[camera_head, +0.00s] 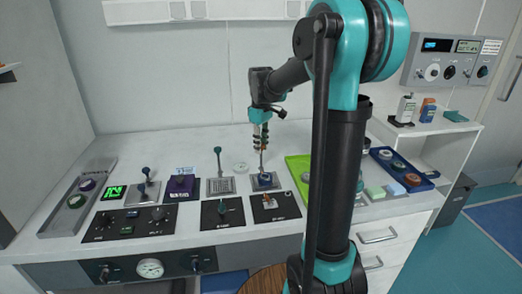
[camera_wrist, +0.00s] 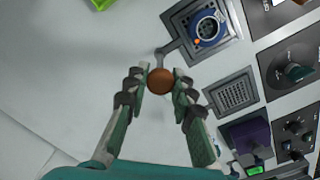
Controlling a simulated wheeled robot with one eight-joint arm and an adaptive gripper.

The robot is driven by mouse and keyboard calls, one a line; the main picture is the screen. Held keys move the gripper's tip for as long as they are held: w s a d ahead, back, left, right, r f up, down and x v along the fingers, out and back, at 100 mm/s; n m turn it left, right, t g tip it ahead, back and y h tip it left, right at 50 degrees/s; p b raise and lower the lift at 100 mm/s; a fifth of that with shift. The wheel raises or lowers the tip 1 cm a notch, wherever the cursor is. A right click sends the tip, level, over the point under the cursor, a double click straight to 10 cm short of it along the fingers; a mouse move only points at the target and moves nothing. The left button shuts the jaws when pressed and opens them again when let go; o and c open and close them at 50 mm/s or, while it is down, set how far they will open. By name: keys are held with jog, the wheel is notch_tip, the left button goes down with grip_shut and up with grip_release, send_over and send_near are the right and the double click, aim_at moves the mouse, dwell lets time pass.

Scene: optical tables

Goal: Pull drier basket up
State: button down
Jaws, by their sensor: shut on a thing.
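The drier basket (camera_wrist: 208,30) appears to be the round blue-rimmed part on a square grey base, at the upper right of the wrist view. It also shows at the middle of the bench in the head view (camera_head: 265,179). A thin arm runs from its base to a brown ball knob (camera_wrist: 160,81). My gripper (camera_wrist: 162,74) is shut on this knob, with one finger on each side. In the head view my gripper (camera_head: 262,145) points down just above the basket station. The inside of the basket is too small to make out.
A green tray (camera_head: 296,165) lies close on the right. A black control panel (camera_head: 275,207) is in front. The bench behind is mostly clear.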

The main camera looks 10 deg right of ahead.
jog(key=shift+w+r, duration=0.1)
jog(key=shift+r, duration=0.05)
jog(key=c, duration=1.3)
grip_release()
jog(key=shift+o, duration=0.2)
notch_tip(320, 180, up, 12)
